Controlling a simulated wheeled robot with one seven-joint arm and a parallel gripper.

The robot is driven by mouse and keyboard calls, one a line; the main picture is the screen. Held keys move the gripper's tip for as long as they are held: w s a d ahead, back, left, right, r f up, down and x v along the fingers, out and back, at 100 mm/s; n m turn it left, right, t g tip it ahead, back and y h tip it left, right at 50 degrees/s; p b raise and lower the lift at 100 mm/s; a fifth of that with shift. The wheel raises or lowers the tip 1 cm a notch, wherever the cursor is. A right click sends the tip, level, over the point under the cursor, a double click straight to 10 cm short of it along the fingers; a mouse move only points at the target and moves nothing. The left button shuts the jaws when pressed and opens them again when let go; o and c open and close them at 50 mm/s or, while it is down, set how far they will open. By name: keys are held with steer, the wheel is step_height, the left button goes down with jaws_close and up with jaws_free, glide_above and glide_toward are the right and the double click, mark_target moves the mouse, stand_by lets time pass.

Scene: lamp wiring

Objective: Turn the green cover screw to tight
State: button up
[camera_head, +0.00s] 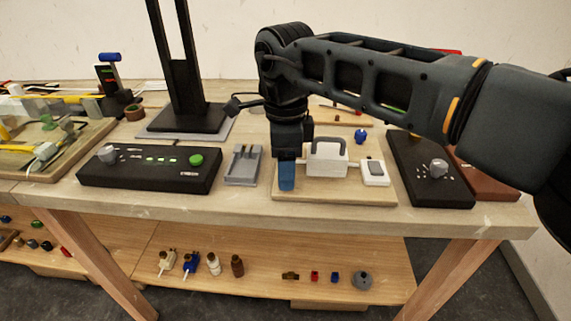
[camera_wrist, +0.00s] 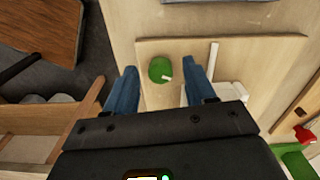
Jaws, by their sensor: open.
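The green cover screw (camera_wrist: 158,68) is a round green knob with a small pale mark at its lower right edge, on a light wooden board (camera_wrist: 205,47). In the head view it is hidden, apparently behind my gripper (camera_head: 287,177). My gripper (camera_wrist: 161,77) has blue fingers, open and apart, pointing down over the left part of the board.
A grey holder (camera_head: 242,166) and a black panel with a green knob (camera_head: 150,168) lie to the left. Another black panel (camera_head: 430,170) is to the right.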

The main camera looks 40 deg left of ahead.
steer(key=shift+f, duration=0.15)
steer(key=shift+c, duration=0.4)
jaws_close()
steer(key=m+p, duration=0.2)
steer(key=m, duration=0.3)
steer(key=shift+m, duration=0.3)
steer(key=m+p, duration=0.2)
steer(key=m, duration=0.3)
steer(key=shift+r, duration=0.2)
steer(key=m+p, duration=0.3)
steer(key=m, duration=0.2)
steer(key=shift+w+m, duration=0.15)
steer(key=shift+m, duration=0.25)
steer(key=shift+f+m+p, duration=0.1)
steer(key=shift+m+p, duration=1.2)
steer(key=shift+m, duration=0.8)
